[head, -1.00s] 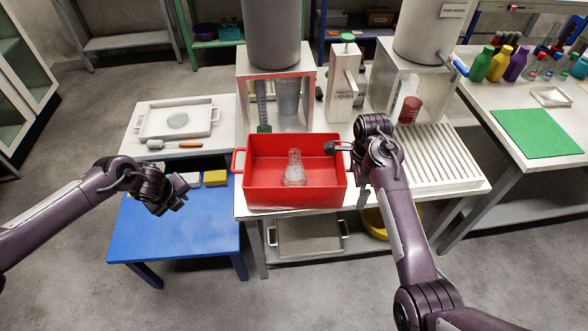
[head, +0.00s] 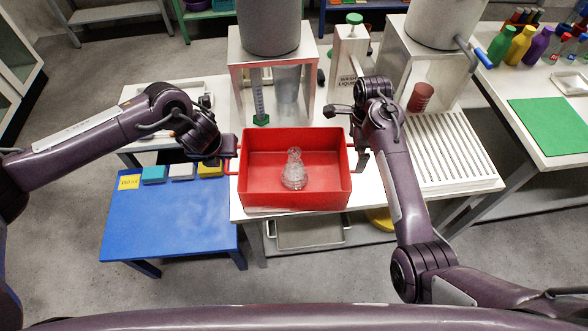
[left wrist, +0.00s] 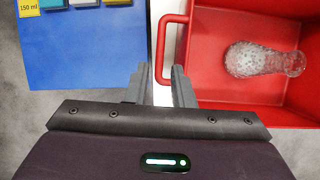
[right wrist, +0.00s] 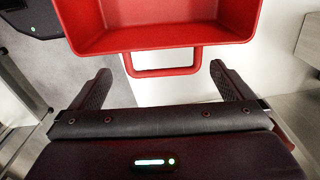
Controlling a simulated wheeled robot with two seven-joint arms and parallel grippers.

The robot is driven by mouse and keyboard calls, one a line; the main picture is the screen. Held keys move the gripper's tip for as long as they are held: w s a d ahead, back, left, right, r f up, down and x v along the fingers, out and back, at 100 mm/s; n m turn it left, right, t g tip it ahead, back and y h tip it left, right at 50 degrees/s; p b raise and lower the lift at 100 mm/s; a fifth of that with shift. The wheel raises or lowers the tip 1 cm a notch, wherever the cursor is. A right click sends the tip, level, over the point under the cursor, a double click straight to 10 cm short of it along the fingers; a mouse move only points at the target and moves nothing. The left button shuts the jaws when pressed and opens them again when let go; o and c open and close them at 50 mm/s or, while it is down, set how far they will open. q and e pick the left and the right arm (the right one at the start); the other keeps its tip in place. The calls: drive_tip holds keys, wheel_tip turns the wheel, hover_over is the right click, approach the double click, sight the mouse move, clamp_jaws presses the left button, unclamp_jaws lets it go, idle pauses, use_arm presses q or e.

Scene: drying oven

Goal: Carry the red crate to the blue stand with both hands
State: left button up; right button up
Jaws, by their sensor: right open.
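The red crate (head: 262,197) stands on the white table, with a clear conical flask (head: 293,172) upright inside. The blue stand (head: 170,225) is left of the crate and lower. My left gripper (head: 228,158) is at the crate's left handle. In the left wrist view its fingers are partly apart, one on each side of the near part of that handle (left wrist: 160,60). My right gripper (head: 349,135) is at the crate's right side. In the right wrist view its fingers are wide apart, with the right handle (right wrist: 165,72) between their tips, not gripped.
Coloured blocks, including a yellow one (head: 129,182), line the stand's back edge; its front is clear. Behind the crate is a metal frame with a cylinder (head: 268,25). A ribbed white rack (head: 450,150) and a red beaker (head: 420,97) are at right.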

use_arm(q)
drive_tip(key=x, duration=0.8)
drive_tip(key=shift+w, duration=0.15)
use_arm(e)
drive_tip(key=f, duration=0.8)
drive_tip(key=shift+w, duration=0.25)
use_arm(q)
clamp_jaws()
use_arm(e)
drive_tip(key=shift+s, duration=0.1)
drive_tip(key=c, duration=1.1)
use_arm(q)
drive_tip(key=shift+r, duration=0.1)
use_arm(e)
drive_tip(key=shift+o, duration=0.2)
